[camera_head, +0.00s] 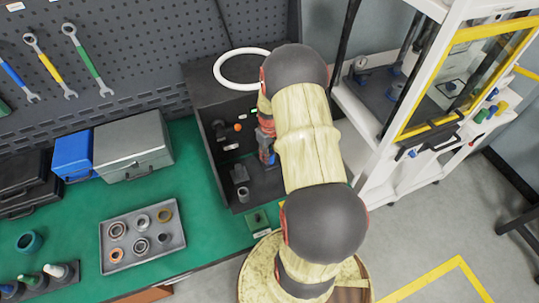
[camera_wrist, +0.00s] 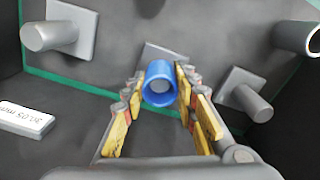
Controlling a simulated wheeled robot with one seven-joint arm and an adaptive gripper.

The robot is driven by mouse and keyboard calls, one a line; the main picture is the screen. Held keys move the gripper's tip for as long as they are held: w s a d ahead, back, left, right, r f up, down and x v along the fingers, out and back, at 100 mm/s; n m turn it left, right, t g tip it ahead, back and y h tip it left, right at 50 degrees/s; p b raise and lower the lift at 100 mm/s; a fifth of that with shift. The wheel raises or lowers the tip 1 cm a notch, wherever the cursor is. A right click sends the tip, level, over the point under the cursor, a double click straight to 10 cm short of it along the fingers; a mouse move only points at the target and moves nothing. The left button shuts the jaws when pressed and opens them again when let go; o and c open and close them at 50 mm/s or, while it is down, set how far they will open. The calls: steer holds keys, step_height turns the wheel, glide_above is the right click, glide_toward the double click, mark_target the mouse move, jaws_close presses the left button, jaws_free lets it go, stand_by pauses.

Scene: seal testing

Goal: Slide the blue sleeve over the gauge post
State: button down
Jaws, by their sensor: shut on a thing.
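The blue sleeve (camera_wrist: 155,72) is a short open tube, held between the two yellow-padded fingers of my gripper (camera_wrist: 160,88) in the wrist view. A grey round surface shows inside its bore, and a grey base plate (camera_wrist: 164,52) shows just behind it. I cannot tell whether the sleeve is around a post or only in line with one. Other grey posts stand at the left (camera_wrist: 48,37) and right (camera_wrist: 245,95) of the wrist view. In the head view my gripper (camera_head: 266,150) is inside the dark open box, partly hidden by my arm.
The dark box (camera_head: 222,185) has walls close around my gripper. A white label plate (camera_wrist: 26,119) and a hollow-ended post (camera_wrist: 297,38) are near. A grey tray (camera_head: 142,262) of rings, a teal ring (camera_head: 30,242) and cases lie left on the green bench. A white cabinet stands right.

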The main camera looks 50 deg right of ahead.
steer(key=shift+f, duration=0.25)
stand_by(0.9)
steer(key=c, duration=1.3)
jaws_free()
steer(key=shift+r, duration=0.1)
step_height(320, 180, up, 9)
steer(key=p, duration=0.5)
steer(key=shift+p, duration=0.35)
